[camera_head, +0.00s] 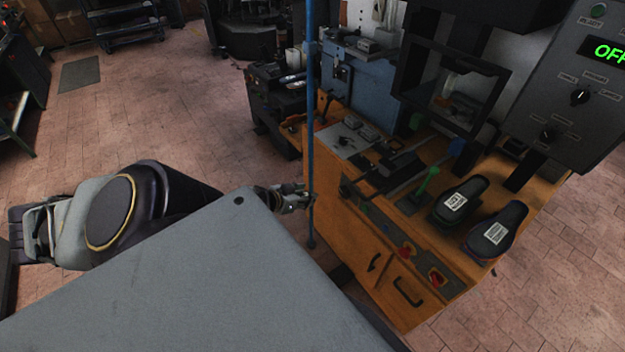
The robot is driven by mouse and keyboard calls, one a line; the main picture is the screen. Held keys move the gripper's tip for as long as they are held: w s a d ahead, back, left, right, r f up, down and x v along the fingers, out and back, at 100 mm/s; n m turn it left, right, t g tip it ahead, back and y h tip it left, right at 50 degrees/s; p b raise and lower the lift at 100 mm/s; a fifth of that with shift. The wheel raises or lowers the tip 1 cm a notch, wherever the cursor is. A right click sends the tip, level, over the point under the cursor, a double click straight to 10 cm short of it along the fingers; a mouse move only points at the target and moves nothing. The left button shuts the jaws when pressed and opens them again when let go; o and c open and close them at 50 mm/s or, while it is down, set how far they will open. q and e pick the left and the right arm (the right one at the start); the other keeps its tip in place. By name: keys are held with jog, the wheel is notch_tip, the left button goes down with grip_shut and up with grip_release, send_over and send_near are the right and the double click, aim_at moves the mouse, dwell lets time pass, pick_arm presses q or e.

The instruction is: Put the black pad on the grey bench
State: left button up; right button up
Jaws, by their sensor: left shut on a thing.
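My left gripper (296,198) is just past the far corner of a flat grey surface in the foreground, likely the grey bench (190,285). It is shut on a blue upright pole (310,120), which ends below in a small dark knob. Two black shoe-shaped pieces with white labels, the left one (464,193) and the right one (504,220), stand on the orange workbench at the right. I cannot tell whether either is the black pad. My right gripper is not in view.
The orange workbench (345,240) carries a press frame, a green lever (425,186) and red buttons. A grey control box (572,85) with a green "OFF" display hangs at upper right. A grey-blue machine (362,90) stands behind. The tiled floor at left is mostly clear.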

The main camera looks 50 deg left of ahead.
pick_arm(q)
jog(key=s+d+f+b, duration=0.1)
jog(key=d+f+b, duration=0.1)
jog(key=d+f, duration=1)
jog(key=w+d+r, duration=0.2)
jog(key=w+d, duration=0.3)
jog(key=d, duration=0.2)
jog(key=w+d+r+h+b, duration=0.1)
jog(key=w+d+r, duration=0.2)
jog(key=w+d, duration=0.2)
jog(key=shift+w+d+m, duration=0.35)
jog(key=shift+d+m, duration=0.05)
jog(key=shift+d, duration=0.8)
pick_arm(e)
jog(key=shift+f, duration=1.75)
pick_arm(q)
jog(key=shift+d+r, duration=0.1)
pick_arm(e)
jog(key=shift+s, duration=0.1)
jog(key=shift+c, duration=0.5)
